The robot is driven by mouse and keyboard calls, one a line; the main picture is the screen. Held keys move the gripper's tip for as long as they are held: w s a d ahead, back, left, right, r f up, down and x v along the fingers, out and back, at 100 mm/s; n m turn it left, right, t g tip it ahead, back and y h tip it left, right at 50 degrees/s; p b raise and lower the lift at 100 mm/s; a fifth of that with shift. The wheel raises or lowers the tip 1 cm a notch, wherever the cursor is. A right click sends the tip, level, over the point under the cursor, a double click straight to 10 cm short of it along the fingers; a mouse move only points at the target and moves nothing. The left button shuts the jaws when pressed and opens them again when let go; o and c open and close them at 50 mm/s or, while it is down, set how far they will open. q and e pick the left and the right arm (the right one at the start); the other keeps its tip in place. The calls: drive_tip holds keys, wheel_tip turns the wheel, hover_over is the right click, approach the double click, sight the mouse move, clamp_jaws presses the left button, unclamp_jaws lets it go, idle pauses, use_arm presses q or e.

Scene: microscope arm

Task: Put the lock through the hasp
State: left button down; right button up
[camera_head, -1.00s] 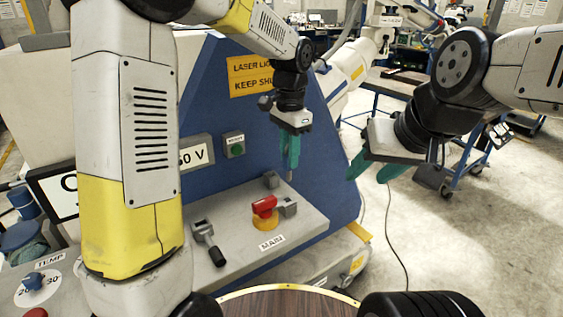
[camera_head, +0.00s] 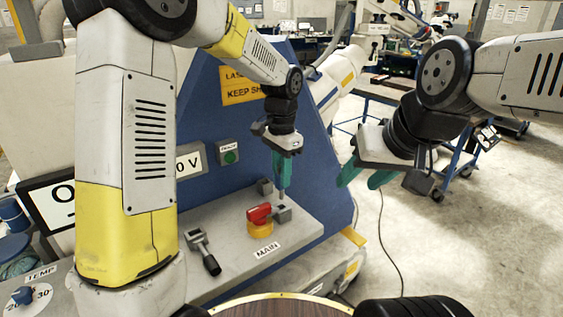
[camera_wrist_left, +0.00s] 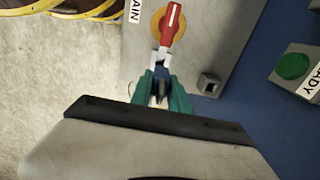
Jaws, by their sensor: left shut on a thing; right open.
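My right gripper (camera_head: 363,180) is open and empty, right of the machine.
A second grey block (camera_head: 265,186) stands behind the switch; its dark opening shows in the left wrist view (camera_wrist_left: 210,84). A green button (camera_head: 229,157) is on the blue wall.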

sight(282, 194)
use_arm(q)
drive_tip(key=shift+f, duration=0.85)
drive_tip(key=shift+f, duration=2.45)
idle(0.4)
drive_tip(key=c, duration=1.2)
unclamp_jaws()
drive_tip(key=shift+o, duration=0.2)
drive_tip(key=shift+r, duration=3.95)
drive_tip(key=s+a+r+n+t, duration=0.2)
drive_tip(key=s+a+r+n, duration=0.1)
drive_tip(key=s, duration=0.3)
drive_tip(key=s+a+r+n+t+h, duration=0.1)
drive_tip(key=s+a+r+n+t, duration=0.1)
drive_tip(key=s+a, duration=0.4)
drive_tip(key=s+a+r+n+t+h, duration=0.1)
drive_tip(key=s+a+r+n+t, duration=0.1)
drive_tip(key=s+a+r+n, duration=0.3)
drive_tip(key=s, duration=0.2)
drive_tip(key=shift+s+r, duration=0.25)
drive_tip(key=shift+s, duration=0.1)
